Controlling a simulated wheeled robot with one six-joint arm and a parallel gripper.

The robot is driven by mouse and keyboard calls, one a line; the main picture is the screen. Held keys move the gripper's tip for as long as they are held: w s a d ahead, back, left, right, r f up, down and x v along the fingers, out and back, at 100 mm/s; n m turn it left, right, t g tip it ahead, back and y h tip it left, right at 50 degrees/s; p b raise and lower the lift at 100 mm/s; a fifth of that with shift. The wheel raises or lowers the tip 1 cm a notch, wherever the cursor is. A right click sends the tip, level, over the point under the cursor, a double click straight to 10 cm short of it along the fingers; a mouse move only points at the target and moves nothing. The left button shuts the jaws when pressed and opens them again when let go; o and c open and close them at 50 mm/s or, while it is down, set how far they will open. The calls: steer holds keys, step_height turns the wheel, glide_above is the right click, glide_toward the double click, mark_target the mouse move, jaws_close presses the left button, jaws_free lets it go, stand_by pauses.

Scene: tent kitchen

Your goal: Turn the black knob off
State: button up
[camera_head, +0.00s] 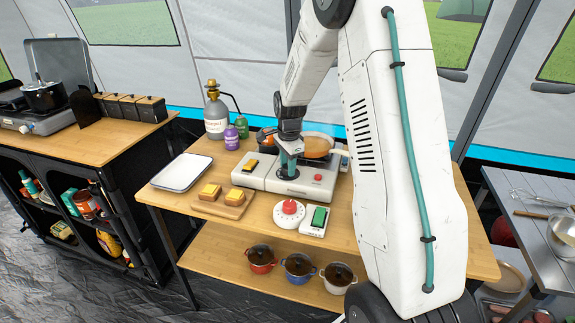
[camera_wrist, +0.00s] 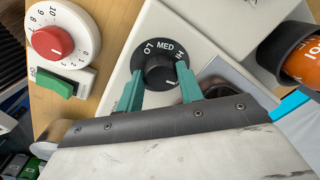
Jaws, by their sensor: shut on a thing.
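The black knob (camera_wrist: 160,72) sits on a black dial plate marked LO, MED and HI in the wrist view. Its white pointer line faces toward the lower right of the picture, away from the MED mark. My gripper (camera_wrist: 160,80) has its two teal fingers on either side of the knob and is shut on it. In the head view my gripper (camera_head: 288,160) reaches down onto the white stove (camera_head: 275,180), and the arm hides the knob there. A pan (camera_head: 318,146) is on the stove behind my gripper.
A white timer with a red knob (camera_wrist: 52,42) and a box with a green switch (camera_wrist: 57,84) stand beside the stove. A tray (camera_head: 182,172), a board with bread (camera_head: 222,202) and a gas bottle (camera_head: 215,115) share the table. Pots sit on the shelf below.

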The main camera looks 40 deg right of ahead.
steer(key=shift+m, duration=1.1)
steer(key=o, duration=1)
steer(key=r, duration=0.8)
steer(key=shift+s, duration=0.3)
steer(key=shift+f, duration=0.1)
